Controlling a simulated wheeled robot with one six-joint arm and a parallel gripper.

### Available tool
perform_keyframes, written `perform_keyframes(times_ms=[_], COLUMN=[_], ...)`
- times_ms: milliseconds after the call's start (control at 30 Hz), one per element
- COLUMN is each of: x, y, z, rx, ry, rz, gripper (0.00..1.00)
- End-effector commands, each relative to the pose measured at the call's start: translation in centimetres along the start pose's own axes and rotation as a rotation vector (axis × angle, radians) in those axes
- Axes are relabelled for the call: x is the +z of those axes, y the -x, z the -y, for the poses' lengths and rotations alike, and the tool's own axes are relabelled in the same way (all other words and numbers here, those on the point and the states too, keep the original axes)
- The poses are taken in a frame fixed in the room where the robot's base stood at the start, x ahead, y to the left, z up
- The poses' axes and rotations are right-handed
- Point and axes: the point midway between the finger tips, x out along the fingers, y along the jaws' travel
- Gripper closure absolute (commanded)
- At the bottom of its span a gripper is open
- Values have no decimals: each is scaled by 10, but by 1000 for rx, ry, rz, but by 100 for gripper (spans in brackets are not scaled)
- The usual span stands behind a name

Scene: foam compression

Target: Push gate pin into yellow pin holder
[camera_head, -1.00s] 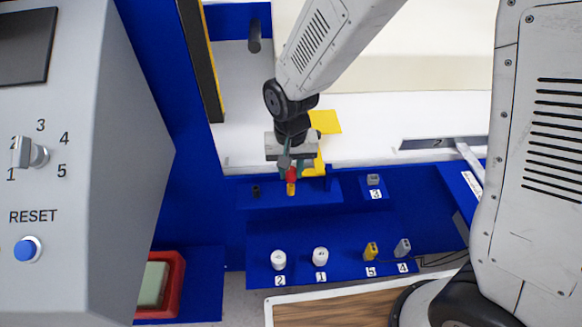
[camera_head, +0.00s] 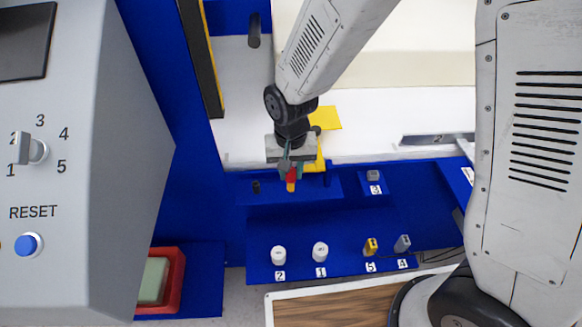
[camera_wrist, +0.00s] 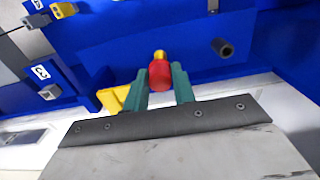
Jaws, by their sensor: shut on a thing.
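My gripper (camera_head: 291,172) is shut on the red gate pin (camera_head: 291,175), low over the blue ledge. In the wrist view the red pin (camera_wrist: 159,76) sits between the green fingers (camera_wrist: 163,88). The yellow pin holder (camera_head: 291,187) shows as a small yellow piece directly at the pin's far end. It also shows in the wrist view (camera_wrist: 160,55), in line with the pin and seemingly touching it. How deep the pin sits in it is hidden.
A dark cylindrical holder (camera_head: 255,187) stands left of the pin. A yellow bracket (camera_head: 325,118) is behind my gripper. Connector 3 (camera_head: 373,175) is to the right. White parts 2 (camera_head: 278,255) and 1 (camera_head: 320,252) and connectors 5 (camera_head: 371,246) and 4 (camera_head: 402,244) stand in front.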

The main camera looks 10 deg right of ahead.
Motion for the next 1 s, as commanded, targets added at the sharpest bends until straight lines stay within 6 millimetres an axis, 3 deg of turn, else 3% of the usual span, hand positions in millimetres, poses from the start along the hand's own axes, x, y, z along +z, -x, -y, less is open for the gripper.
perform_keyframes(times_ms=[467, 500, 567, 1000], x=[0, 0, 0, 0], y=[-10, -10, -10, -9], z=[0, 0, 0, 0], rx=[0, 0, 0, 0], ry=[0, 0, 0, 0], rz=[0, 0, 0, 0], gripper=[100, 66, 49, 49])
